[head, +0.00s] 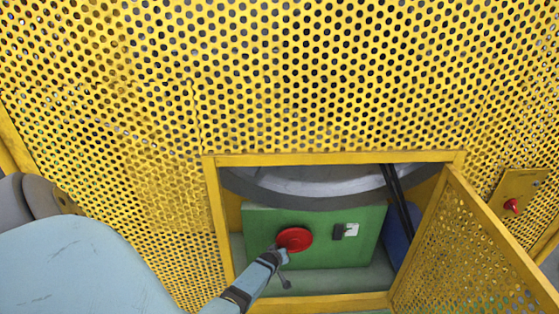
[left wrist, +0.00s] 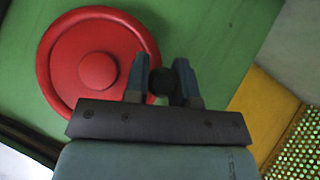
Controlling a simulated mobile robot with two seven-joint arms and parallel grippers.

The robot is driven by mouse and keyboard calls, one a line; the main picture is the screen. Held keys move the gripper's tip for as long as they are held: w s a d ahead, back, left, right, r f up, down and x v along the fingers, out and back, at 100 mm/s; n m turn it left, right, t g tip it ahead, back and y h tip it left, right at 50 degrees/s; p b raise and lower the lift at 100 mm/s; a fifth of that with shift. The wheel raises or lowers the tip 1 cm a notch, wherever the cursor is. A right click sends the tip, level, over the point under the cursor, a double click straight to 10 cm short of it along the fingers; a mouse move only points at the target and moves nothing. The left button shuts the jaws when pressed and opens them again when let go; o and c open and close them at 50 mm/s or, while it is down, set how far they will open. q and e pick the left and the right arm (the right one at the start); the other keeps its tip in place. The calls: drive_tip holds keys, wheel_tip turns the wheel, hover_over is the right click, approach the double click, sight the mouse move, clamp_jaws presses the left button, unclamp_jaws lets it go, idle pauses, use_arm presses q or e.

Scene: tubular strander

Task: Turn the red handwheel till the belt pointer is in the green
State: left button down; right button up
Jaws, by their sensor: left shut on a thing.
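The red handwheel (head: 294,239) is mounted on a green panel (head: 315,258) inside an opening in the yellow guard. My left gripper (head: 278,252) reaches in from below left to the wheel's lower left edge. In the left wrist view the red disc with its raised hub (left wrist: 98,71) fills the upper left. My left gripper's fingers (left wrist: 160,78) are shut on a dark round knob (left wrist: 161,83) at the wheel's rim. My right gripper is not in view.
The yellow frame (head: 212,220) borders the opening closely around my arm. A perforated door (head: 470,255) stands open at the right. Dark belts (head: 396,195) run down right of the panel. A yellow box with a red switch (head: 511,206) is farther right.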

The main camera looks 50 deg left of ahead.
use_arm(q)
drive_tip(key=c, duration=0.9)
unclamp_jaws()
drive_tip(key=shift+c, duration=0.2)
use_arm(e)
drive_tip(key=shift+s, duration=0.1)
use_arm(q)
drive_tip(key=p+v, duration=0.4)
drive_tip(key=v, duration=1)
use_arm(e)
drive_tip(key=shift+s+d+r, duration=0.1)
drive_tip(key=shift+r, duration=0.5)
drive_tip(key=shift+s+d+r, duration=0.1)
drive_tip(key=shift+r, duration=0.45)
use_arm(q)
drive_tip(key=shift+a, duration=0.1)
